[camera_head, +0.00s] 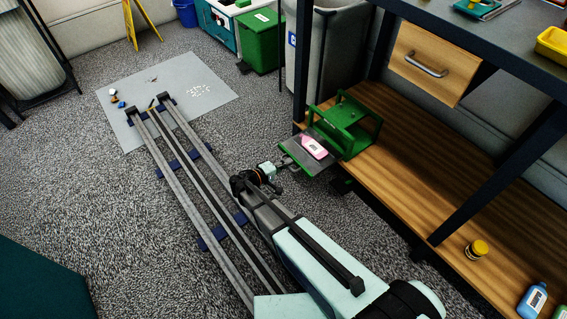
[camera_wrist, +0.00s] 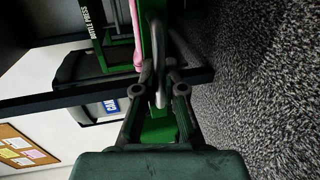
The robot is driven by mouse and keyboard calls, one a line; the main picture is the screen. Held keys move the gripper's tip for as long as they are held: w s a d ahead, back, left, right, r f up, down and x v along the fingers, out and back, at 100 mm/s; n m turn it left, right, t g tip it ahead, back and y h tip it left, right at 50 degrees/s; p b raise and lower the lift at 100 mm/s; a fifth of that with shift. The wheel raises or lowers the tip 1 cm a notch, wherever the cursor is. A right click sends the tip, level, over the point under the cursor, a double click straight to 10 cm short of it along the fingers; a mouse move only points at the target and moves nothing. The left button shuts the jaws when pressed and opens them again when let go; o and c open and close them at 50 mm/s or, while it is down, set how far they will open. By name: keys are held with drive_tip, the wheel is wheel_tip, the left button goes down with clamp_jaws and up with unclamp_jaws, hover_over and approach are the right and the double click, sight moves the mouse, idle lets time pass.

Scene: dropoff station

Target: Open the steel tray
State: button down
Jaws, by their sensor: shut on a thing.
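The steel tray (camera_head: 293,150) is a flat grey plate that sticks out from the front of a green press (camera_head: 352,128) on the wooden lower shelf. A pink item (camera_head: 314,147) with a pale label lies on the tray. My gripper (camera_head: 284,162) is at the tray's near left edge. In the wrist view my gripper (camera_wrist: 160,74) is shut around a grey looped handle (camera_wrist: 157,40) on a green front, with the pink item (camera_wrist: 135,32) beyond it. The far end of the tray is hidden inside the press.
The wooden shelf (camera_head: 410,180) extends right of the press, with a yellow-lidded jar (camera_head: 476,249) and a blue bottle (camera_head: 533,299). A table leg (camera_head: 480,190) and a closed drawer (camera_head: 432,65) stand nearby. A grey bin (camera_head: 335,50) is behind. Carpet (camera_head: 225,120) left of the tray is open.

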drive_tip(key=c, duration=1.2)
unclamp_jaws()
drive_tip(key=shift+c, duration=0.2)
drive_tip(key=v, duration=1.2)
